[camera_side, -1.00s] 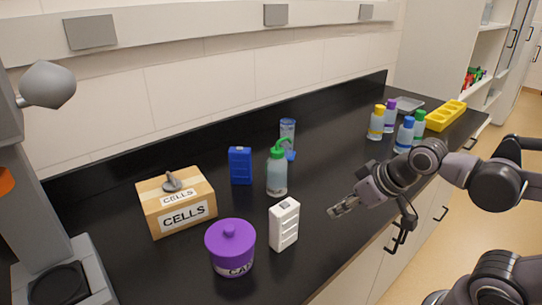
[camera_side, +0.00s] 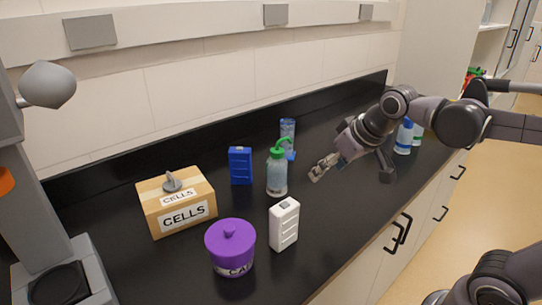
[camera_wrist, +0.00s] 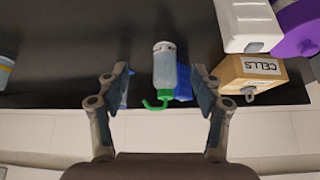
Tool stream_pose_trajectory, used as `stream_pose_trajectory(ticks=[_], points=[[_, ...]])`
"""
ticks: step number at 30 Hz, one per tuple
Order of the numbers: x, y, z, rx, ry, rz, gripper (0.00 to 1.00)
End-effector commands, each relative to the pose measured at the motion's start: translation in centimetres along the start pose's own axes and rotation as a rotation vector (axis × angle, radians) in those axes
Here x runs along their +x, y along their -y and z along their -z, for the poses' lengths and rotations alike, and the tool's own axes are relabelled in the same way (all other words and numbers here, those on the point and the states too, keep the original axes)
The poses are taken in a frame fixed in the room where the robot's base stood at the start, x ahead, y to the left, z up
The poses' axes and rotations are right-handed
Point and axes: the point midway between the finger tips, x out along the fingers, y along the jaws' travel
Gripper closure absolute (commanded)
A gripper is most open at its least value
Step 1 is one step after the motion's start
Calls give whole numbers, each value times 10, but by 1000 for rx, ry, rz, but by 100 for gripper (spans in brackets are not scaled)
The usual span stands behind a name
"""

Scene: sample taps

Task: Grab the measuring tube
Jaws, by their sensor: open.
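The measuring tube (camera_side: 288,127) is a clear bluish cylinder with a blue base. It stands upright on the black bench, behind the green-capped wash bottle (camera_side: 277,175), which hides part of it in the side view. My gripper (camera_side: 316,174) is open and empty above the bench, to the right of the wash bottle and in front of the tube, apart from both. In the wrist view, the wash bottle (camera_wrist: 164,68) shows between the open fingers. A blue piece that seems to be the tube (camera_wrist: 125,88) is mostly hidden behind the left finger.
A blue container (camera_side: 240,166), a CELLS box (camera_side: 165,208), a purple jar (camera_side: 231,252) and a white container (camera_side: 284,226) stand to the left and in front. Bottles (camera_side: 404,137) stand to the right, partly behind my arm. The wall runs behind the bench.

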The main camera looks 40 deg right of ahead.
Motion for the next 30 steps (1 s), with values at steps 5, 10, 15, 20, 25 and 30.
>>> stream_pose_trajectory(ticks=[5,10,15,20,25,30], points=[[-1,-13,68,72,35,-38,34],[8,-29,124,140,67,-76,34],[25,-47,174,209,97,-114,34],[47,-67,214,276,125,-151,34],[75,-90,245,343,151,-191,34],[96,-106,260,391,168,-218,34]])
